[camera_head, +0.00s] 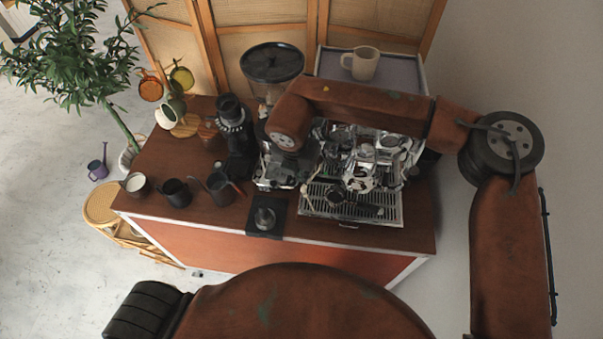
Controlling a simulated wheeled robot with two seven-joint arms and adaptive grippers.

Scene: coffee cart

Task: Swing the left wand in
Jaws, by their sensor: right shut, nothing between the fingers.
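The espresso machine (352,205) stands on the cart's right half, chrome with a slatted drip tray. My right arm reaches over its top from the right and bends down at the machine's left side. My right gripper (286,172) is small and dark there, shut and empty, in front of the machine's left end. The left wand is hard to make out; a small pale tip (304,188) beside the gripper may be part of it. My arm hides much of that corner, so I cannot tell whether they touch. My left gripper is out of view.
A grinder (235,140) stands close to the left of my right gripper. Dark jugs (176,193) and a white-lined cup (136,184) stand at the cart's left front. A tamper on a black mat (265,228) lies at the front edge. A beige mug (362,63) sits on top behind.

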